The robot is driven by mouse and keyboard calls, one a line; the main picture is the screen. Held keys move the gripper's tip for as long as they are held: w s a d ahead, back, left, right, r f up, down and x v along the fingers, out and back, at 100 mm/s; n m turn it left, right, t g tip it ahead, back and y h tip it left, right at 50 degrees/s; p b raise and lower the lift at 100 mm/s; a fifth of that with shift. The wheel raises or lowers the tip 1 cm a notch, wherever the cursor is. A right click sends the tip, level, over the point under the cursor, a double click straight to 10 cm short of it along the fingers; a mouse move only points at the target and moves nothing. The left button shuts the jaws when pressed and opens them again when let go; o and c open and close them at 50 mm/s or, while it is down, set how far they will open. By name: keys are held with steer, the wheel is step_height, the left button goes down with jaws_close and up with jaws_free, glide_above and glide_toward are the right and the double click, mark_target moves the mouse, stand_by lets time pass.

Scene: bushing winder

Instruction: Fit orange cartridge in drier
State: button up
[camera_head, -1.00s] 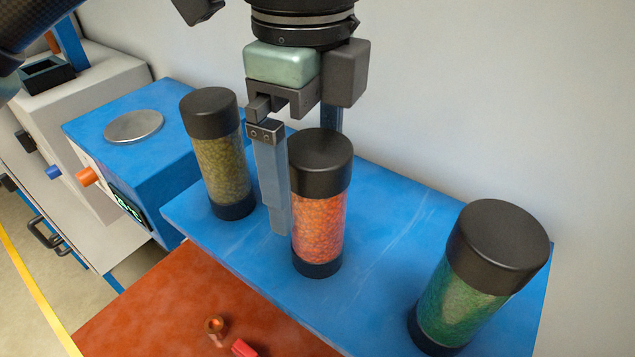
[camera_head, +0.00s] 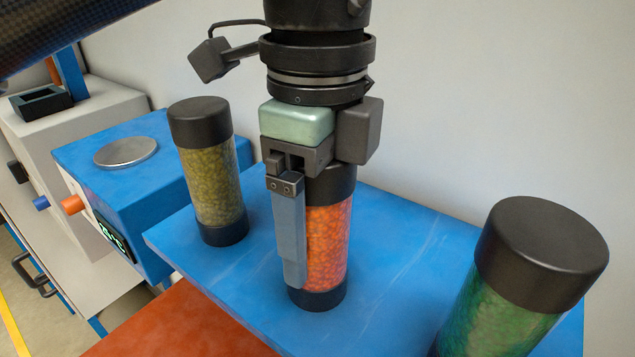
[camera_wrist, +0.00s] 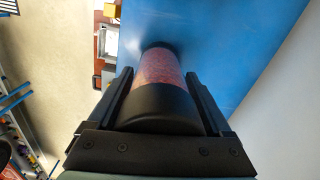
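The orange cartridge (camera_head: 328,240) is a clear cylinder of orange beads with black caps, upright on the blue shelf. It also shows in the wrist view (camera_wrist: 158,68). My gripper (camera_head: 296,278) points down over it, with one finger along its left side; the other finger is hidden in the head view. In the wrist view my gripper's fingers (camera_wrist: 160,72) flank the cartridge, apparently with narrow gaps, so it looks open. A blue box (camera_head: 105,185) with a round metal disc on top and a lit display stands at left; it may be the drier.
A yellow-beaded cartridge (camera_head: 212,182) stands left of my gripper, a green-beaded one (camera_head: 495,310) at the right front. The blue shelf (camera_head: 400,250) is clear between orange and green. A wall is behind; a reddish surface (camera_head: 185,325) lies lower in front.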

jaws_close()
